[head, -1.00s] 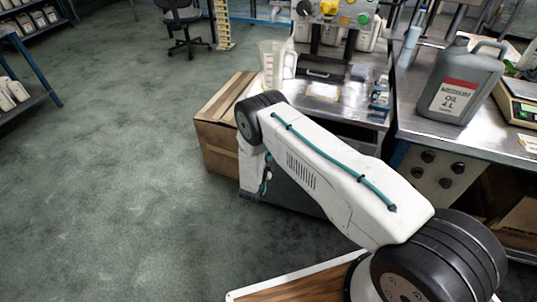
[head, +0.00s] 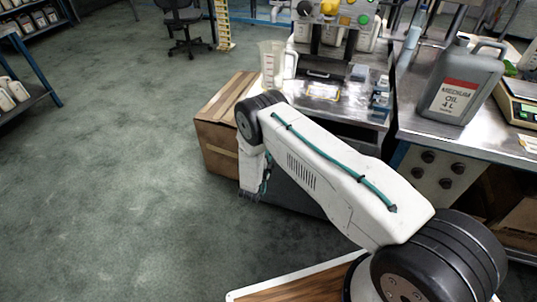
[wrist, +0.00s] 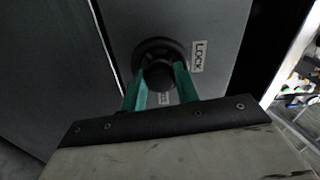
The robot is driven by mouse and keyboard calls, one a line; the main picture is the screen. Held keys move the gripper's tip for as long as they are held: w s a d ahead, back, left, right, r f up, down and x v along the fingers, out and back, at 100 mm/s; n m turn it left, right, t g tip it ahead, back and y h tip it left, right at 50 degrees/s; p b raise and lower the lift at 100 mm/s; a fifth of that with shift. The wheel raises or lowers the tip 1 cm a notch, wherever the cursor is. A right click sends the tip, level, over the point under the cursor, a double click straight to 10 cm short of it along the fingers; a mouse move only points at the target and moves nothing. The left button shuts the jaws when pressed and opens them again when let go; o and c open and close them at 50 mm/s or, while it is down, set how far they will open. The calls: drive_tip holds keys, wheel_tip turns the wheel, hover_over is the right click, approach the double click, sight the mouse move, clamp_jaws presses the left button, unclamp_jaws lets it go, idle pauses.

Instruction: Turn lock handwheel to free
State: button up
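The lock handwheel (wrist: 158,49) is a dark round wheel with a raised hub, on a grey panel in the upper middle of the wrist view. A white "LOCK" label (wrist: 197,56) sits to its right, turned sideways. My gripper (wrist: 162,70) has green fingers, one on each side of the hub. Their tips appear to press on the hub with no clear gap. A second small label (wrist: 164,98) shows between the fingers, partly hidden. In the head view my arm reaches down past the bench; the handwheel and fingertips are hidden there.
A cardboard box (head: 217,139) stands left of my forearm. A steel bench (head: 337,107) with a clear jug (head: 271,65) is behind it. A grey oil canister (head: 461,85) stands on the right-hand bench. The floor at left is free.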

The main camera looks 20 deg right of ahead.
drive_tip(key=o, duration=0.4)
drive_tip(key=v, duration=0.8)
drive_tip(key=shift+w, duration=0.1)
